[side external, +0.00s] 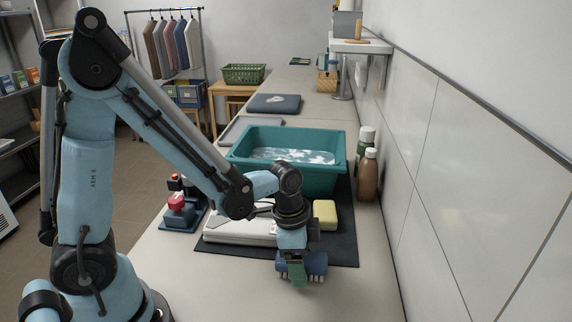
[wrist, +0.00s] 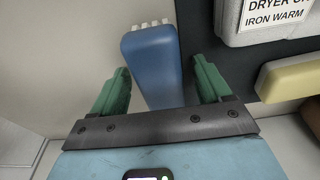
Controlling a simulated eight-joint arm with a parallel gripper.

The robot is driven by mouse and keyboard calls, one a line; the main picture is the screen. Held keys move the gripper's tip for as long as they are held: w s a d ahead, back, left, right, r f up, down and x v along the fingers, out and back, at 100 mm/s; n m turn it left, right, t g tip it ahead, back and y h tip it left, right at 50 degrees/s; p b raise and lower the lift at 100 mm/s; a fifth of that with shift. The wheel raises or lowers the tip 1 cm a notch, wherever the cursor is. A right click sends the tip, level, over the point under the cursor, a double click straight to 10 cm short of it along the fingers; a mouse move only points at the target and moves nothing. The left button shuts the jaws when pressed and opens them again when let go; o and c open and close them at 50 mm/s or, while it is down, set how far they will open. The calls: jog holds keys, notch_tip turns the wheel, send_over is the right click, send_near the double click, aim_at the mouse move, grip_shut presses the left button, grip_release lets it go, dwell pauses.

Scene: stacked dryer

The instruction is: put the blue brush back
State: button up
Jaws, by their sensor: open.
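The blue brush (wrist: 152,62) lies between the two green fingers of my gripper (wrist: 161,68) in the wrist view, with gaps on both sides of it. Pale bristle tufts show along its far end. In the side view the brush (side external: 316,264) is at the near edge of the dark mat (side external: 345,245), low at the counter, partly hidden by my gripper (side external: 298,276). My gripper points down over it and is open.
A teal basin (side external: 325,178) of water stands behind. A yellow sponge (side external: 325,214) and a pale labelled box (side external: 240,228) are on the mat. Bottles (side external: 369,175) stand by the tiled wall. A red-topped item (side external: 176,203) is at left. The near counter is clear.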

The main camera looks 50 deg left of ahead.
jog(key=shift+r, duration=0.1)
jog(key=s+a+r+n+t, duration=0.2)
jog(key=r+n+t, duration=0.1)
jog(key=r, duration=0.3)
jog(key=s+a+r+n+t+y, duration=0.1)
jog(key=s+a+r+n+t, duration=0.1)
jog(key=r+n, duration=0.4)
jog(key=shift+a+r+t, duration=0.45)
jog(key=shift+a+t, duration=0.05)
jog(key=shift+a, duration=0.35)
